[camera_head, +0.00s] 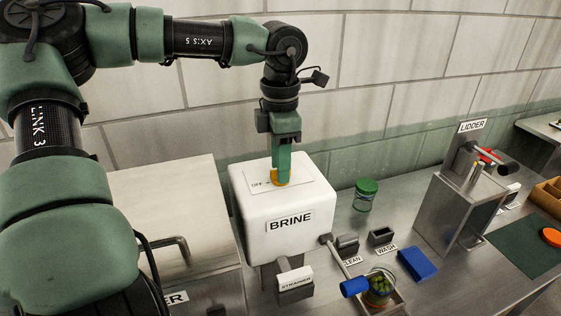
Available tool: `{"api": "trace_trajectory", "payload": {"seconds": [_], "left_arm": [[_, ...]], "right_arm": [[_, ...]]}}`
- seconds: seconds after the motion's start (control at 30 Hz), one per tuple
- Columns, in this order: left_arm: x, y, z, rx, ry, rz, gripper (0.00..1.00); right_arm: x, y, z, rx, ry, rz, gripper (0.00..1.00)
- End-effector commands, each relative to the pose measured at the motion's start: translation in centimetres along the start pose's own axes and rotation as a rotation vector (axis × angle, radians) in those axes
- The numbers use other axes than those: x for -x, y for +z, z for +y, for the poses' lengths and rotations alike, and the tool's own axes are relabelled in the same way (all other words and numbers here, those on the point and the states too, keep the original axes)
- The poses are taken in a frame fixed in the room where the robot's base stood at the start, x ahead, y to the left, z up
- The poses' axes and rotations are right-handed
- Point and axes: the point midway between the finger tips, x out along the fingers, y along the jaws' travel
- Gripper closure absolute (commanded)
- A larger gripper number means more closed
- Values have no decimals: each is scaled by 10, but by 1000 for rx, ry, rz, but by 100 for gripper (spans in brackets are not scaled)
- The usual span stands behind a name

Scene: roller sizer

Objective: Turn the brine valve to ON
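The white brine tank (262,238), labelled BRINE, stands on the steel counter. The brine valve, a small yellow-orange knob (276,181), sits on a pale plate on the tank's top. The word OFF shows left of the knob; I see no ON mark, and the gripper covers part of the plate. My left gripper (283,176) points straight down at the knob, its green fingers overlapping it in view. The fingers line up, so I cannot tell whether they grip the knob. My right gripper is not in view.
A lever with a blue handle (354,287) reaches out beside an open jar of green pieces (379,289). A green-lidded jar (366,194), a blue block (417,264) and the LIDDER machine (455,205) stand to the right. A tiled wall rises behind.

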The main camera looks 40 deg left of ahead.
Motion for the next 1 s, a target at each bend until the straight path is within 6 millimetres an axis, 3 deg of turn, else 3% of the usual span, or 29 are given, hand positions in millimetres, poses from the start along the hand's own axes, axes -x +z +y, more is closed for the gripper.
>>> {"api": "trace_trajectory", "payload": {"seconds": [0.03, 0.13, 0.57, 1.0], "left_arm": [[0, 0, 0, 0, 0, 0, 75], [0, 0, 0, 0, 0, 0, 100], [-1, 0, 0, -46, 0, 0, 100], [-2, 0, 0, -375, 0, 1, 100]], "right_arm": [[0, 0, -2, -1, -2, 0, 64], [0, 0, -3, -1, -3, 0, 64], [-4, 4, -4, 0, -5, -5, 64], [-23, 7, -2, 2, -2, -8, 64]]}}
